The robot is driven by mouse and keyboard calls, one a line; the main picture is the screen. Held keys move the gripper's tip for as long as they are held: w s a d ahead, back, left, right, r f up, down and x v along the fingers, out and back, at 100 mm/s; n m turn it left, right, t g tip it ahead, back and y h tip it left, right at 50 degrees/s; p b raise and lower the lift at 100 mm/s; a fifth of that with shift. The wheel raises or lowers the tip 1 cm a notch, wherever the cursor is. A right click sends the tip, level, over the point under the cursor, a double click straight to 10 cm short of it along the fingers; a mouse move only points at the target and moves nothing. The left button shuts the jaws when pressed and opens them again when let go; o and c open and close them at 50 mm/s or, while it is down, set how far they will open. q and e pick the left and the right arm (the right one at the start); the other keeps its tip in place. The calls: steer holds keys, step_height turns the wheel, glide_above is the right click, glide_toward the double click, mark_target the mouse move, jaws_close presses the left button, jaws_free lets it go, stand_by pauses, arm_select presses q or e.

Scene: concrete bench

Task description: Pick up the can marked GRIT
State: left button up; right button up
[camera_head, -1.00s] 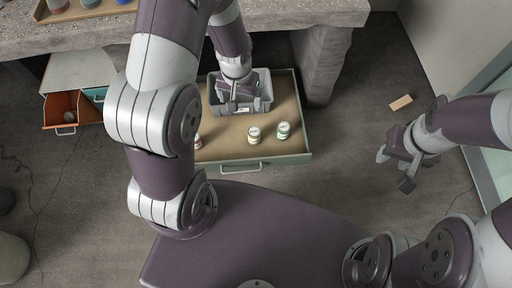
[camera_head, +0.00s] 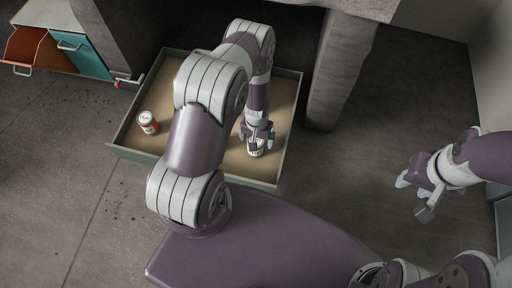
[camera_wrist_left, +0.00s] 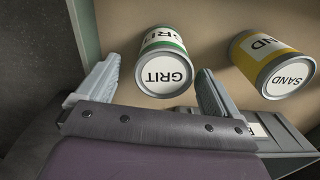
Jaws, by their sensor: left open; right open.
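The GRIT can (camera_wrist_left: 167,62), white with a green band, lies between the open fingers of my left gripper (camera_wrist_left: 158,70) in the left wrist view, its lettered end facing the camera. No finger clearly touches it. In the head view my left gripper (camera_head: 257,132) is low in the open drawer, with a can (camera_head: 256,149) at its fingertips; its marking is unreadable there. My right gripper (camera_head: 416,192) is open and empty, out to the right above the floor.
A yellow SAND can (camera_wrist_left: 273,62) stands close to the right of GRIT. A red-labelled can (camera_head: 148,122) stands at the drawer's left. A grey labelled box (camera_wrist_left: 275,135) shows in the wrist view. The drawer's front wall (camera_head: 200,173) is near. A bench leg (camera_head: 341,70) stands right.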

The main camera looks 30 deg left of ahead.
mark_target(258, 154)
arm_select(q)
steer(key=f+b, duration=0.1)
steer(key=f, duration=0.1)
steer(key=f+b, duration=0.2)
steer(key=shift+s+a+f, duration=0.1)
steer(key=shift+s+f, duration=0.1)
steer(key=shift+f, duration=0.2)
steer(key=shift+r, duration=0.2)
steer(key=c, duration=1.4)
steer(key=shift+c, duration=0.2)
steer(key=shift+r, duration=0.1)
